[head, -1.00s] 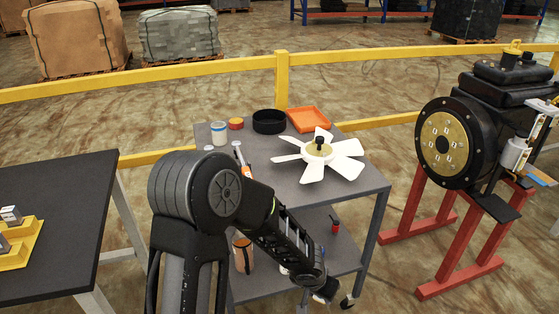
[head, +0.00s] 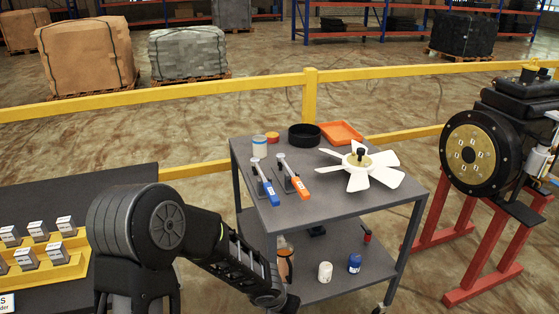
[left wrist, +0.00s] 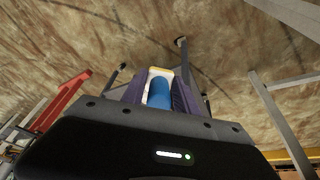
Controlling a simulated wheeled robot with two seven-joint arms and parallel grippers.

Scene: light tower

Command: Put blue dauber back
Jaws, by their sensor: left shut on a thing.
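A blue cylinder (left wrist: 158,93) with a pale, yellow-edged piece at its far end sits between the fingers of my left gripper (left wrist: 159,86) in the left wrist view. It looks like the blue dauber, and the gripper is shut on it. In the head view my left arm reaches down to the bottom edge, and its fingers and the held thing are out of frame there. A blue bottle (head: 355,264) and a white bottle (head: 325,272) stand on the cart's lower shelf. My right gripper is not in view.
The grey cart (head: 335,213) carries a white fan (head: 372,171), blue-handled (head: 267,190) and orange-handled (head: 298,187) tools, a black round tray (head: 305,137) and an orange tray (head: 342,132). A dark table (head: 120,178) with a yellow rack (head: 62,272) is left. A machine on a red stand (head: 470,248) is right.

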